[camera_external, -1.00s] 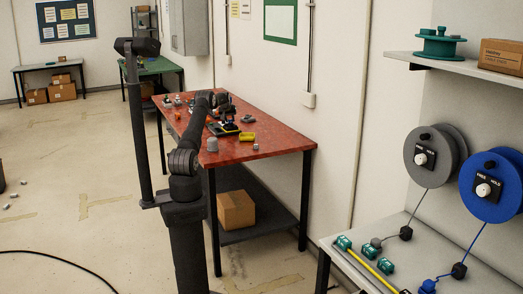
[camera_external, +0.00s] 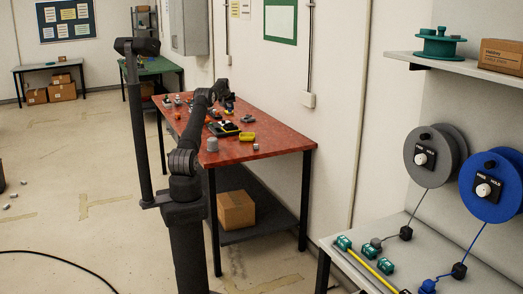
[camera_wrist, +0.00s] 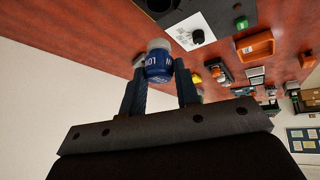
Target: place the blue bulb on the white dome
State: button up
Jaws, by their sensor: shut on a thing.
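My gripper (camera_wrist: 160,72) is shut on the blue bulb (camera_wrist: 158,72), a small rounded blue piece with white lettering and a pale end, held between the two dark fingers. In the external view my gripper (camera_external: 222,89) is above the far part of the red table, with the bulb too small to make out there. A pale grey dome-like piece (camera_external: 212,144) stands near the table's front left corner, apart from the gripper. I cannot tell for sure that it is the white dome.
The red table (camera_external: 270,146) also holds a yellow box (camera_external: 247,136), a dark tray (camera_external: 222,129) and several small parts farther back.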

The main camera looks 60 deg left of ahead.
jog(key=s+a+r+n+g+y, duration=0.1)
jog(key=s+a+r+n, duration=0.1)
jog(key=s, duration=0.6)
jog(key=s+a+r+n+g, duration=0.1)
jog(key=s+r+n, duration=0.1)
jog(key=s, duration=0.6)
jog(key=s+a+f, duration=0.2)
jog(key=a, duration=0.1)
jog(key=s+a+f, duration=0.5)
jog(key=s, duration=0.1)
jog(key=shift+s+a+f, duration=0.1)
jog(key=shift+a+f, duration=0.05)
jog(key=shift+a, duration=0.25)
notch_tip(320, 180, down, 4)
jog(key=shift+r, duration=0.1)
jog(key=shift+f, duration=0.2)
jog(key=o, duration=1)
jog(key=shift+c, duration=0.2)
